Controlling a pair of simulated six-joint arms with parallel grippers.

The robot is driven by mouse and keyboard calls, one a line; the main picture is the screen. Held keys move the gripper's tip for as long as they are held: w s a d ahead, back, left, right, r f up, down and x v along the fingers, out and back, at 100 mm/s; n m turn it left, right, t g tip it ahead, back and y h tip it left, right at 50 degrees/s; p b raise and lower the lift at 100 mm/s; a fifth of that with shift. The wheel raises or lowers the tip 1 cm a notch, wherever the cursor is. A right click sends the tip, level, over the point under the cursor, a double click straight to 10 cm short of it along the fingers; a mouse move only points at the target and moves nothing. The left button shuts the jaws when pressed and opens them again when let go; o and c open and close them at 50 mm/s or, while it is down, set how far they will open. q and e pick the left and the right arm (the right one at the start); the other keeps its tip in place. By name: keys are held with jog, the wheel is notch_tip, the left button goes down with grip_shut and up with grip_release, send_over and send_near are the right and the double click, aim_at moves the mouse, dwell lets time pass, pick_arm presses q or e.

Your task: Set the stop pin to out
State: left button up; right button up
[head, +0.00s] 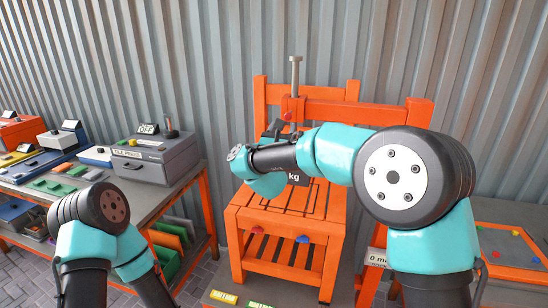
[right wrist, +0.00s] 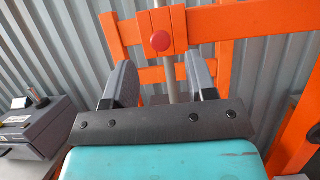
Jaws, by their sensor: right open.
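A red round knob (right wrist: 160,41), perhaps the head of the stop pin, sits on the orange crossbar of the press-like frame in the right wrist view. In the head view the red knob (head: 286,116) shows just above my right gripper (head: 274,128). In the right wrist view my right gripper (right wrist: 160,80) is open and empty. The knob lies beyond the fingertips, centred between them and apart from both. A grey vertical rod (head: 295,75) rises from the crossbar. I cannot tell how far the pin is pulled. My left gripper is out of view.
The orange frame (head: 262,105) has a slatted bed (head: 250,218) below. A dark block marked kg is partly hidden behind my right arm. At left, a bench (head: 185,190) holds a grey box (head: 157,158) and coloured pieces. A corrugated wall stands behind.

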jog(key=v, duration=1.1)
jog(key=shift+r, duration=0.1)
jog(key=w+d+f+n+g+y, duration=0.2)
jog(key=d+f+n+y, duration=0.1)
jog(key=f+n, duration=0.5)
jog(key=w+d+f+n+g+y, duration=0.25)
jog(key=f+n, duration=0.35)
jog(key=f, duration=0.5)
jog(key=s+d+f+n+g+y, duration=0.1)
jog(key=s+d+f+n+g, duration=0.2)
jog(key=f, duration=0.5)
jog(key=s+d+f+n+g+y, duration=0.1)
jog(key=s+d+f+n+g, duration=0.1)
jog(key=d+f+n, duration=0.35)
jog(key=s+d+f+n+g+y, duration=0.1)
jog(key=s+d+f+n+g, duration=0.1)
jog(key=s+f+n, duration=0.3)
jog(key=s+d+f+n+g, duration=0.3)
jog(key=s+f+n+g, duration=0.2)
jog(key=s+f, duration=0.4)
jog(key=s+d+f+n+g+y, duration=0.1)
jog(key=s+f+n+g, duration=0.3)
jog(key=s, duration=0.9)
notch_tip(320, 180, down, 4)
jog(key=shift+d+r+n+y, duration=0.15)
jog(key=shift+d+n+y, duration=0.25)
jog(key=shift+d, duration=0.45)
jog(key=shift+s+g, duration=0.1)
jog(key=shift+g, duration=0.15)
